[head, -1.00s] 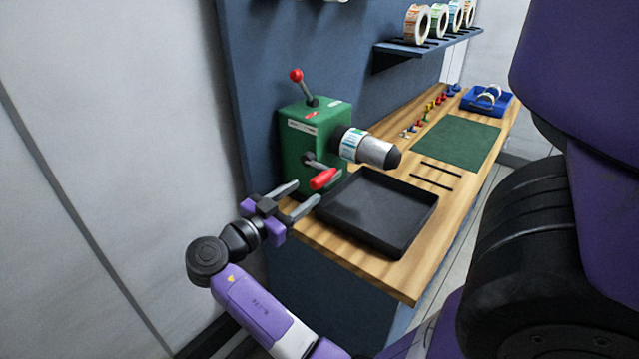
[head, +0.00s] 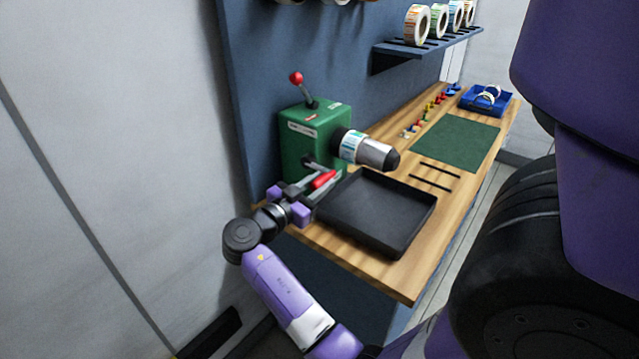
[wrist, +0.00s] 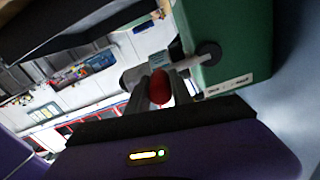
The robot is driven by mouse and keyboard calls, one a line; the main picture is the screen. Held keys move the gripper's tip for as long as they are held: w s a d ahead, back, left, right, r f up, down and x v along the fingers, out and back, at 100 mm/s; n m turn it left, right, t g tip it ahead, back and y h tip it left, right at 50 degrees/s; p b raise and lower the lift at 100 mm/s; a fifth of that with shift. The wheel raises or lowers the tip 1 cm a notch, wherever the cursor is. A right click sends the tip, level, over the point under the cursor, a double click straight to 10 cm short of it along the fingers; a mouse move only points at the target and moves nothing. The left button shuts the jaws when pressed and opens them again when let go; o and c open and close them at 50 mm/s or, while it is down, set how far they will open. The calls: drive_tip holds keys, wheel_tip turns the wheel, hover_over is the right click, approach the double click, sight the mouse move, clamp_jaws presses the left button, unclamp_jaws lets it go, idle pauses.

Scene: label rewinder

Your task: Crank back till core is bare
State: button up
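The green rewinder (head: 300,140) stands at the back left of the bench; its side also shows in the wrist view (wrist: 225,45). Its spindle (head: 375,153) points right and carries a narrow band of white and teal labels (head: 350,146) near the housing. A red crank handle (head: 324,180) sticks out low on the front; its rounded red end shows in the wrist view (wrist: 160,87). My gripper (head: 312,188) is open, one finger on each side of the red handle. Contact with the handle cannot be made out. A red-knobbed lever (head: 297,78) stands on top.
A black tray (head: 375,245) lies on the bench right of my gripper. Beyond it are two dark slots (head: 433,175), a green mat (head: 458,139), several small coloured pieces (head: 430,108) and a blue bin (head: 487,108). A wall shelf (head: 400,50) holds label rolls.

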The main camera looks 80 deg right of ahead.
clamp_jaws()
idle(1.1)
